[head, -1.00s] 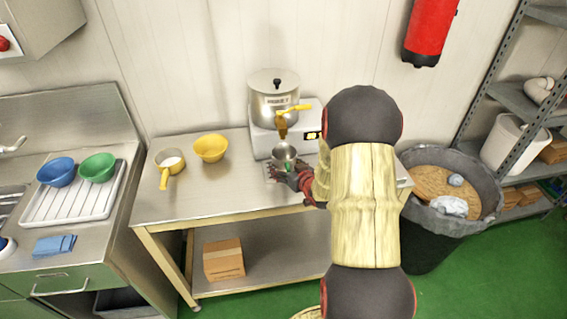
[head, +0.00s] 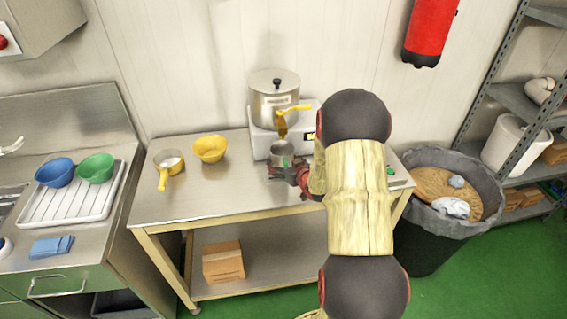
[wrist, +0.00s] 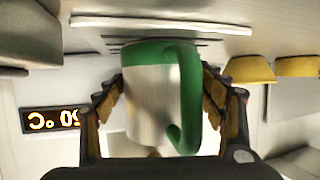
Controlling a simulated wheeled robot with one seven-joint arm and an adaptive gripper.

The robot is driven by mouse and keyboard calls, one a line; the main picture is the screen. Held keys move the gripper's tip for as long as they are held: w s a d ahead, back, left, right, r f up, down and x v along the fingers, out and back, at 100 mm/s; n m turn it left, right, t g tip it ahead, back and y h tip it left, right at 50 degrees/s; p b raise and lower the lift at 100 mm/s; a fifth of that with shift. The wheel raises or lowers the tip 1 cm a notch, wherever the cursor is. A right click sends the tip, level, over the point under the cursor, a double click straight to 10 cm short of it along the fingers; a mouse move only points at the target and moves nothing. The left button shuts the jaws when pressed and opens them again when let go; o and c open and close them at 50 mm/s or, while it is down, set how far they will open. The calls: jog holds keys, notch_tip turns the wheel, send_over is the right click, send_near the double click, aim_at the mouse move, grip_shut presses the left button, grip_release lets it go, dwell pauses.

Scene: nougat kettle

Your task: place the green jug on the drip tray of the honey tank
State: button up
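The green jug has a metal body with a green handle and green base band. It stands upright in the head view (head: 281,149), below the yellow tap (head: 282,122) of the steel honey tank (head: 274,103). The wrist view is upside down and shows the jug (wrist: 152,95) between the two fingers of my gripper (wrist: 160,92). The fingers press against its two sides, and the handle faces the wrist camera. The slotted drip tray (wrist: 110,38) is just beneath the jug's base. I cannot tell whether base and tray touch.
A yellow bowl (head: 209,149) and a yellow-handled pan (head: 168,164) stand left on the steel table (head: 220,192). The tank's white stand carries a lit display (wrist: 50,119). A grey bin (head: 438,225) stands right of the table.

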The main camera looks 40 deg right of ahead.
jog(key=o, duration=0.3)
jog(key=shift+r, duration=0.15)
jog(key=shift+s+r, duration=0.15)
jog(key=shift+s, duration=0.05)
jog(key=p+v, duration=0.3)
jog(key=v, duration=0.8)
jog(key=s+a+r+n+g, duration=0.1)
jog(key=a+r+g, duration=0.2)
jog(key=a+r, duration=1.05)
jog(key=s+a+r+g+y, duration=0.1)
jog(key=s+a+r, duration=0.1)
jog(key=s+a, duration=0.4)
jog(key=s+a+r+n+g+y, duration=0.1)
jog(key=s+a+r, duration=0.1)
jog(key=s+a, duration=0.4)
jog(key=s+a+r+n+g+y, duration=0.1)
jog(key=s+a+r+g+y, duration=0.1)
jog(key=s+a, duration=0.5)
jog(key=shift+a, duration=0.8)
